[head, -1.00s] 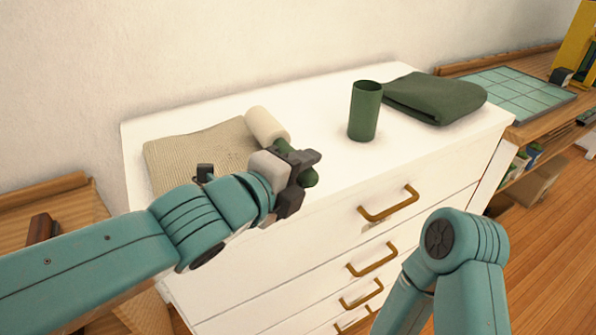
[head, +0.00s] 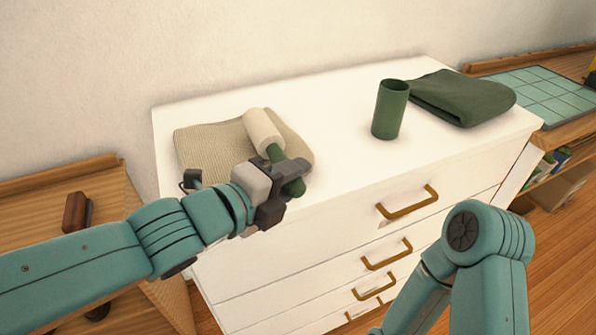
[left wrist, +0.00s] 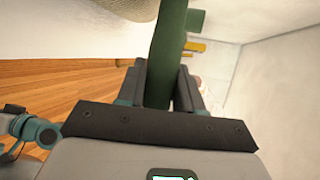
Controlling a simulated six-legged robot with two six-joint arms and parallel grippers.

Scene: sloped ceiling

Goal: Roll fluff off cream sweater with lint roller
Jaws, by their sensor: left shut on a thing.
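The lint roller has a cream roll (head: 262,131) and a dark green handle (head: 275,153). My left gripper (head: 285,180) is shut on the handle. The roll lies over the folded cream sweater (head: 215,151) on the white dresser; I cannot tell whether it touches the knit. In the left wrist view the green handle (left wrist: 165,55) runs between the two fingers, with a blurred beige patch of the sweater (left wrist: 125,8) at the top. No fluff can be made out. My right arm shows at the lower right, but its gripper is out of view.
A green cup (head: 390,110) stands on the dresser (head: 335,150), with a folded dark green cloth (head: 462,96) behind it to the right. Brass drawer handles (head: 408,203) stick out in front. A wooden bench (head: 60,205) with a brown-handled object (head: 76,212) is at left.

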